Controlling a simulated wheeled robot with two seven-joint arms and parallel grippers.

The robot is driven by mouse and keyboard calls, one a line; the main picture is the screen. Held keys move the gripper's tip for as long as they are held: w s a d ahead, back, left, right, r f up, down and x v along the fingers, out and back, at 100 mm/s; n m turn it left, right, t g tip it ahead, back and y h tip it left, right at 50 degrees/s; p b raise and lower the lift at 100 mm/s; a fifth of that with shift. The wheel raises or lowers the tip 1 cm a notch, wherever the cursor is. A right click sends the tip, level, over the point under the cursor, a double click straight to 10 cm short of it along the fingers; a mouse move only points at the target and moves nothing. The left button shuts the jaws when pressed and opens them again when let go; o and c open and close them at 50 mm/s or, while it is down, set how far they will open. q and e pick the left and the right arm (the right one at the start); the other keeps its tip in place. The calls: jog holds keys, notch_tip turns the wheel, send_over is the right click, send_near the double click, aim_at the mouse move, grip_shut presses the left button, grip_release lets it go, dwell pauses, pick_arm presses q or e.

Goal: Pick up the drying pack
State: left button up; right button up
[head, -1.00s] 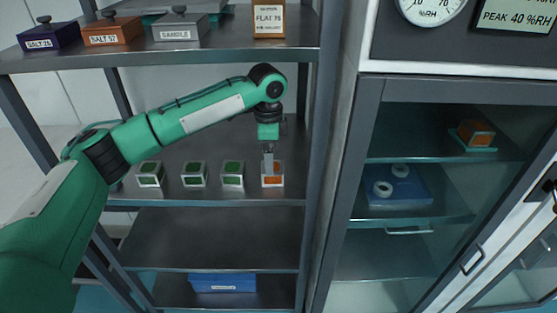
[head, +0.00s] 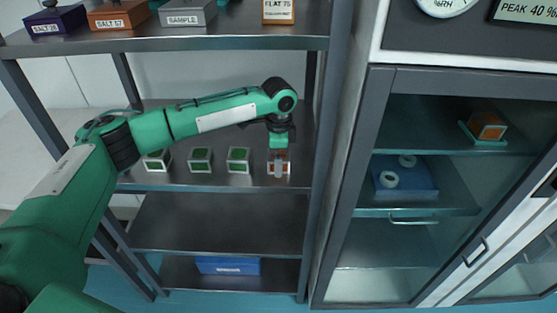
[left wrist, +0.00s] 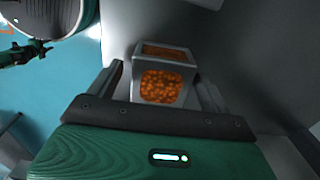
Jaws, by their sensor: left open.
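A small pale box with orange windows, a drying pack (head: 286,170), stands at the right end of the row on the middle rack shelf. It also shows in the left wrist view (left wrist: 162,88), upright between my fingers. My left gripper (head: 279,166) is over it from above, one finger on each side in the left wrist view (left wrist: 160,95). The jaws are open; I cannot tell whether either finger touches the box. Three similar boxes with green windows, one of them the nearest pack (head: 238,160), stand to the left. My right gripper is out of view.
A blue box (head: 228,265) lies on the bottom shelf. A glass-fronted cabinet (head: 377,100) stands to the right. The shelf below the packs is empty.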

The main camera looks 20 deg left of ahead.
pick_arm(q)
jog(key=c, duration=1)
jog(key=shift+c, duration=0.7)
jog(key=shift+r, duration=0.15)
